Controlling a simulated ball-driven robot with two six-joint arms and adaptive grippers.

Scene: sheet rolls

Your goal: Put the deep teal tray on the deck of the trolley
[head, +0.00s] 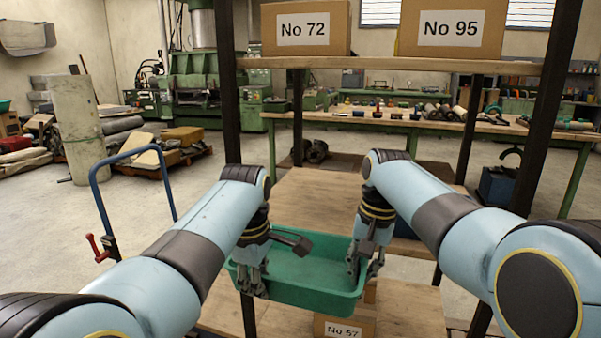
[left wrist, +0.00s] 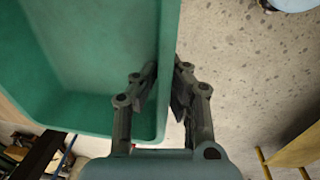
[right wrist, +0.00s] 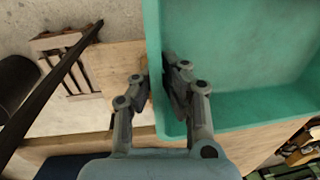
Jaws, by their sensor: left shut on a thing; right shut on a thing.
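The deep teal tray (head: 305,279) hangs level between my two grippers in front of the rack, and looks empty. My left gripper (head: 252,285) is shut on its left wall; the left wrist view shows that wall (left wrist: 166,60) between the fingers (left wrist: 162,88). My right gripper (head: 362,268) is shut on its right wall; the right wrist view shows this wall (right wrist: 154,60) between the fingers (right wrist: 158,92). A blue tube handle (head: 130,158) with a red lever stands at the left and looks like the trolley's. The deck is not visible, with my left arm in front.
A dark-posted rack (head: 231,90) has wooden shelves with box No 72 (head: 303,30), box No 95 (head: 450,28) and box No 57 (head: 343,328). A middle shelf (head: 310,195) shows bare wood behind the tray. Open floor (head: 40,230) lies at the left.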

